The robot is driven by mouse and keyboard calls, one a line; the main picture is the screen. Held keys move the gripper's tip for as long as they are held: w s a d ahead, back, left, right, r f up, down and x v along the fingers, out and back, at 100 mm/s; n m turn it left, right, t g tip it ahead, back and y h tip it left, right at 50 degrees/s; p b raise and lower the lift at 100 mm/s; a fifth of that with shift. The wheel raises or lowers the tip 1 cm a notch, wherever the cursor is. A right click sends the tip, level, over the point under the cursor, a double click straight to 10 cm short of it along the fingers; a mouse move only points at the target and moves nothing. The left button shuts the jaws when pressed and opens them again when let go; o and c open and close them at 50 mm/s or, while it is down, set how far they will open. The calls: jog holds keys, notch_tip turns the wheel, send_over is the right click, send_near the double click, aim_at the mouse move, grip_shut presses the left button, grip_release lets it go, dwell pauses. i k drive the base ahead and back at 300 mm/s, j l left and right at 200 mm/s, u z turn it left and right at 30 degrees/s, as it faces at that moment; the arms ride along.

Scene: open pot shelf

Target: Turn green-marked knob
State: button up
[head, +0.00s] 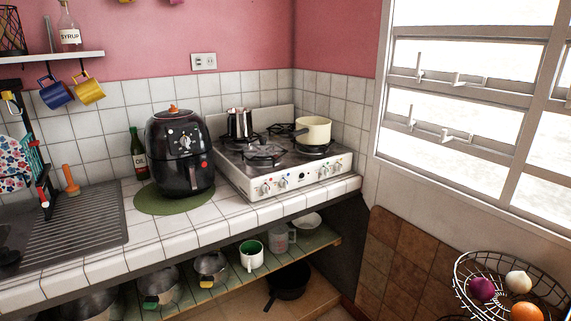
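A white gas stove (235,180) stands on the tiled counter in the corner. Its front panel faces me and carries a row of silver knobs, among them a left knob (265,188) and a right knob (337,167). Small coloured marks sit by the knobs, but they are too small for me to tell which one is green. A cream pot (313,131) sits on the back right of the stove and a metal pot (240,124) on the back left. My gripper is not in view.
A black air fryer (180,165) stands on a green mat (148,203) just left of the stove. Below the counter, a green shelf (225,280) holds pots and a mug. A wire basket (467,267) with vegetables is at the lower right. The space before the knobs looks clear.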

aim_at(324, 170)
jog(key=i+j+z, duration=0.2)
jog(key=i, duration=1.1)
jog(key=l, duration=0.1)
